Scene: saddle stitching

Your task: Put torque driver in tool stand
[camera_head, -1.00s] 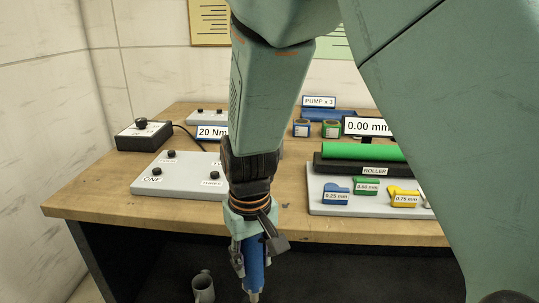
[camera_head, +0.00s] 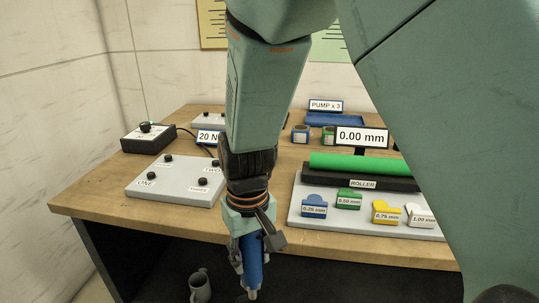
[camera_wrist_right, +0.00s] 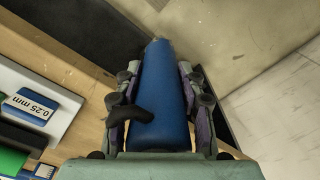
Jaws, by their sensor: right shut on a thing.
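The torque driver (camera_head: 251,268) is a blue cylinder with a pale metal tip. My right gripper (camera_head: 254,258) is shut on it in front of the workbench, with the tip pointing down. In the right wrist view the blue body (camera_wrist_right: 160,100) lies between the two fingers of the gripper (camera_wrist_right: 158,78), and a dark lever-like piece lies across it. The driver looks clear of the bench's front edge. I cannot pick out a tool stand for certain; my right arm hides part of the bench. My left gripper is not in view.
The wooden workbench (camera_head: 90,205) holds a grey button panel (camera_head: 160,192), a dial box (camera_head: 148,138), and a board (camera_head: 310,222) with a green roller (camera_head: 360,163) and coloured gauges. Bare wood shows at the front left.

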